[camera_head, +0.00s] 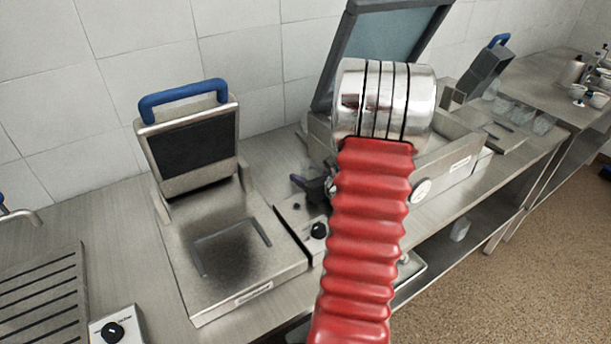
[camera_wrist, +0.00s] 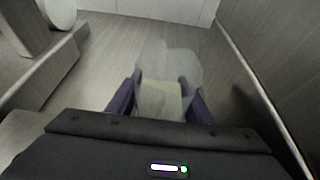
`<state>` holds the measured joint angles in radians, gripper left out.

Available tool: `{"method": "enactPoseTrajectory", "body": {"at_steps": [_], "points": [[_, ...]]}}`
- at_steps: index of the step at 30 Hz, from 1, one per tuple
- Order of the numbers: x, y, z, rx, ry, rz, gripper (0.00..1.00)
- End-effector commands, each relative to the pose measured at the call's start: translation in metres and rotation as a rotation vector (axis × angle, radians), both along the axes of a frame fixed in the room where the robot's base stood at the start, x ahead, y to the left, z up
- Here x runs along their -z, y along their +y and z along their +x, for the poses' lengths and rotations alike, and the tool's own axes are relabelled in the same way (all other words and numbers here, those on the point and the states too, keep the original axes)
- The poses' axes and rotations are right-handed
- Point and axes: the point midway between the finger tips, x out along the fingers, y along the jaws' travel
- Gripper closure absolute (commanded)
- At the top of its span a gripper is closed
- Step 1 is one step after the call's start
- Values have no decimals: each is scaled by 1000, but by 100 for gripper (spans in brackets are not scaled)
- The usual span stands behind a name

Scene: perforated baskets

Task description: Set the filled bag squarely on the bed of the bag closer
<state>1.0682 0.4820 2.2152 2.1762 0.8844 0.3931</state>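A translucent bag (camera_wrist: 165,75) with pale yellowish contents sits between the two purple fingers of my gripper (camera_wrist: 160,98) in the wrist view. The fingers press on its two sides. In the head view, my gripper (camera_head: 314,184) is mostly hidden behind my red arm, and the bag is not visible there. A press-like machine (camera_head: 180,295) on the left has a raised lid with a blue handle and an empty flat bed with angled guide bars. A smaller blue-handled machine (camera_head: 486,70) stands far right. I cannot tell from the labels which one is the bag closer.
A large machine (camera_head: 455,165) with a raised lid stands behind my arm, close to my gripper. Several clear containers or bags (camera_head: 520,115) are near the far-right machine. A ribbed tray (camera_head: 42,300) and a knob box (camera_head: 115,328) are at lower left.

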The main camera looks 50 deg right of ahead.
Motion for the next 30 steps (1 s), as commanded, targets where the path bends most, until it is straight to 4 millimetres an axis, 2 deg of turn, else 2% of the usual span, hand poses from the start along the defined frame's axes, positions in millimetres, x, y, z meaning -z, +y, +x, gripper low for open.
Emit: {"method": "enactPoseTrajectory", "body": {"at_steps": [7, 17, 23, 30], "points": [[0, 0, 0, 0, 0, 0, 37], [-2, 0, 0, 0, 0, -1, 37], [-10, 4, -17, 2, -1, -1, 37], [-24, 15, -50, 3, 0, -1, 37]]}}
